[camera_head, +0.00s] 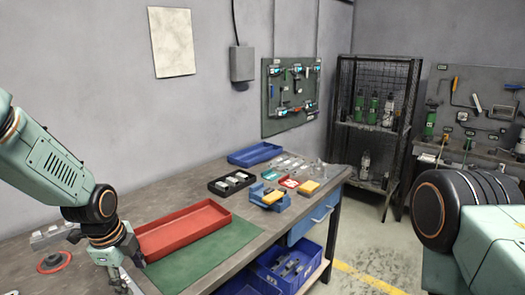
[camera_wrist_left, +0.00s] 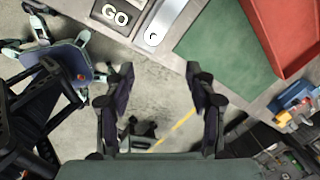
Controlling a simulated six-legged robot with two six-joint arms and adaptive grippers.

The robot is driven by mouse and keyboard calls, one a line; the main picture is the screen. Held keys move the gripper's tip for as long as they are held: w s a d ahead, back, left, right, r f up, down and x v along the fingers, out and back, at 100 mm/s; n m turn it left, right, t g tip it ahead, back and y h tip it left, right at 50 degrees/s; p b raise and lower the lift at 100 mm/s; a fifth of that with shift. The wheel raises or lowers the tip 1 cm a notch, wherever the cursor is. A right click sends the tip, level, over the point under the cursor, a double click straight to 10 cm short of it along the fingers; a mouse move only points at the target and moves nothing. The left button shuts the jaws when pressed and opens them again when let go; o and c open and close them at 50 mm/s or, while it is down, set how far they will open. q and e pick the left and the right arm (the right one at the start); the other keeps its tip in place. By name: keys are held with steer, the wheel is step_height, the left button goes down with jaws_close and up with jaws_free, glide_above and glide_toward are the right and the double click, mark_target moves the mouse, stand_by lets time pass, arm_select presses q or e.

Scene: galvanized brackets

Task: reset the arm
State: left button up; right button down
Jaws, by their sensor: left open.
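My left arm comes in from the left in the head view and bends down at the table's left part. My left gripper (camera_head: 122,284) points down beside the red tray's near-left corner, partly cut off by the frame's bottom edge. In the left wrist view my left gripper (camera_wrist_left: 160,72) is open, with its two fingers apart and nothing between them. Behind them are the floor and the table's edge. My right arm shows only as a large link at the right of the head view, and its gripper is out of frame.
The red tray (camera_head: 184,230) and green mat (camera_head: 205,262) lie near the gripper. A black tray (camera_head: 231,182) of metal parts, a blue tray (camera_head: 255,153) and a blue fixture (camera_head: 270,199) stand farther back.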

arm_select(q)
steer(key=s+d+f+n+t+b, duration=0.1)
steer(key=s+d+f+n+b, duration=0.2)
steer(key=f+n, duration=0.4)
steer(key=s+d+f+n+t+b, duration=0.1)
steer(key=s+d+f+n, duration=0.1)
steer(key=s+f+n, duration=0.5)
steer(key=s+f+n+g+b, duration=0.2)
steer(key=s+f+b, duration=0.2)
steer(key=s+f, duration=0.4)
steer(key=s+d+f+n+g+b, duration=0.1)
steer(key=s+f+n+g+b, duration=0.1)
steer(key=s+f, duration=0.7)
steer(key=s+n+b, duration=0.1)
steer(key=s+b, duration=0.1)
steer(key=s, duration=0.6)
steer(key=shift+d+f, duration=0.2)
steer(key=shift+f, duration=0.1)
steer(key=shift+s, duration=0.2)
